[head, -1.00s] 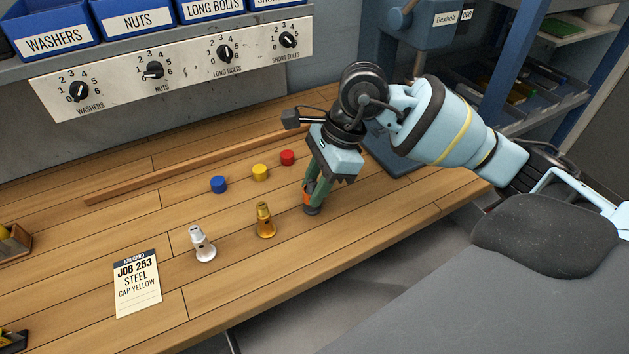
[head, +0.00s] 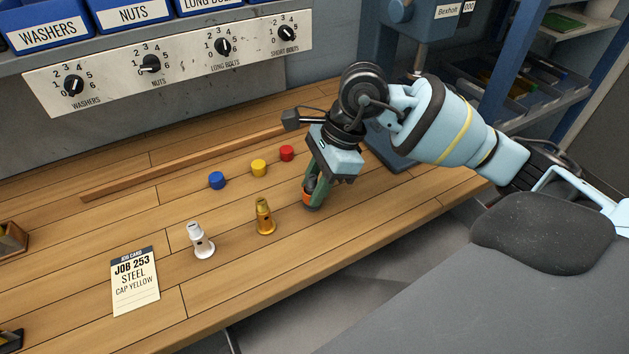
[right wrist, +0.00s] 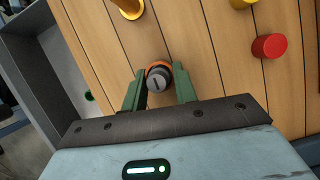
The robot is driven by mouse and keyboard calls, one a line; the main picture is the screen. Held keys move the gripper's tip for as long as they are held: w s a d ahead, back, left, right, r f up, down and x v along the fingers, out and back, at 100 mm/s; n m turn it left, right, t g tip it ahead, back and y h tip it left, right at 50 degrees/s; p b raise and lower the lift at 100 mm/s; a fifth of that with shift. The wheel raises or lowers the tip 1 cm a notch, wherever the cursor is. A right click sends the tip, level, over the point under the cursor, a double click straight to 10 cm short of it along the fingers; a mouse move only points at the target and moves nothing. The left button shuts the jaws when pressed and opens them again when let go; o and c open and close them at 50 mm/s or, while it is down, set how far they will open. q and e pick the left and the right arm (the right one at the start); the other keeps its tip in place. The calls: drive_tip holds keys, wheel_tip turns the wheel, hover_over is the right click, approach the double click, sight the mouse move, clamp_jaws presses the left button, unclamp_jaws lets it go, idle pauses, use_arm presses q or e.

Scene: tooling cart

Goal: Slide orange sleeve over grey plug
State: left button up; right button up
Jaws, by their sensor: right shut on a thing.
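The grey plug (head: 310,184) stands upright on the bench, right of the gold fitting; its rounded top with a slot shows in the right wrist view (right wrist: 157,83). The orange sleeve (head: 308,198) is around the plug, low near its base, with the plug's grey top showing above it. The sleeve's orange rim also shows behind the plug top in the right wrist view (right wrist: 158,67). My right gripper (head: 313,191) points down with its green fingers on either side of the sleeve, shut on it. The fingers hide part of both. My left gripper is out of view.
A gold fitting (head: 265,217) and a white fitting (head: 201,239) stand to the left. Blue (head: 217,180), yellow (head: 259,167) and red (head: 287,153) caps lie behind them. A job card (head: 134,281) lies front left. A wooden strip (head: 190,165) crosses the bench behind.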

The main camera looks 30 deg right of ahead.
drive_tip(key=shift+f, duration=0.35)
idle(0.5)
drive_tip(key=o, duration=1.5)
